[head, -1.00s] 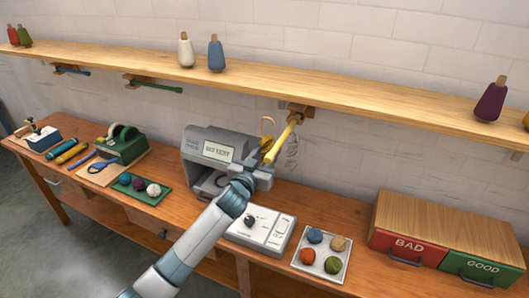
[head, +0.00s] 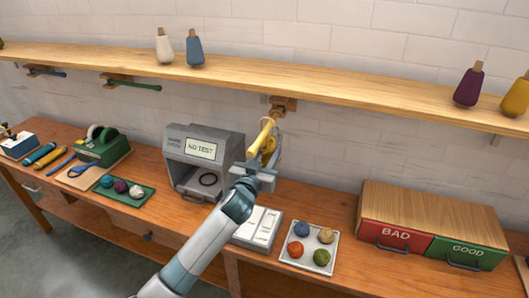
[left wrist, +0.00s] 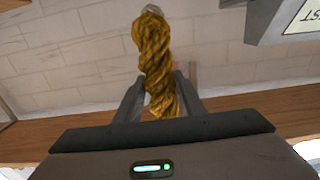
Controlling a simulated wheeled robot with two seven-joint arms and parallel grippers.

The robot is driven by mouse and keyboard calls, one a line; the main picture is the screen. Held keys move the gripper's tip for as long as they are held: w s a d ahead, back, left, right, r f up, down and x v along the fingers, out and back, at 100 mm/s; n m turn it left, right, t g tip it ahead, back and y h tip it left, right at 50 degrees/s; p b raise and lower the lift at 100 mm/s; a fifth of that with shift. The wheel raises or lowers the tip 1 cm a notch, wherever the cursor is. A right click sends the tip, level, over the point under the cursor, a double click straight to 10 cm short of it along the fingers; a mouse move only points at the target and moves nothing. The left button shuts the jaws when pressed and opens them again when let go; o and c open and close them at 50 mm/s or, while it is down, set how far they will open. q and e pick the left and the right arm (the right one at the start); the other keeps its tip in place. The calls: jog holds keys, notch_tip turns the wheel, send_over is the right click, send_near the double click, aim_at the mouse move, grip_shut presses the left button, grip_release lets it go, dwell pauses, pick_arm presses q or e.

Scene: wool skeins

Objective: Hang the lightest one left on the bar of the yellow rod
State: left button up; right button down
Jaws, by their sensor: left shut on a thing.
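My left gripper (head: 256,180) is shut on a mustard-gold twisted skein (head: 269,148) and holds it up in front of the wall. In the left wrist view the skein (left wrist: 160,62) stands upright between the two fingers, with a small grey piece at its top. The yellow rod (head: 262,132) juts out from a wooden block under the shelf. In the head view its near end overlaps the skein; I cannot tell whether they touch or whether the skein is around the bar. My right gripper is out of view.
The grey test machine (head: 184,148) reads NO TEST and stands left of the gripper. The shelf (head: 340,101) runs above. A scale (head: 262,226), a white tray (head: 333,258) of several yarn balls and the BAD (head: 396,236) and GOOD (head: 467,250) drawers are on the bench.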

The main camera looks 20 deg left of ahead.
pick_arm(q)
jog(key=shift+f+b, duration=0.4)
jog(key=shift+f, duration=0.4)
jog(key=o, duration=1.1)
jog(key=shift+s+f+b, duration=0.1)
jog(key=shift+s+b, duration=0.2)
jog(key=shift+s, duration=0.45)
jog(key=s+b, duration=0.4)
jog(key=s, duration=1.2)
jog(key=shift+a, duration=0.3)
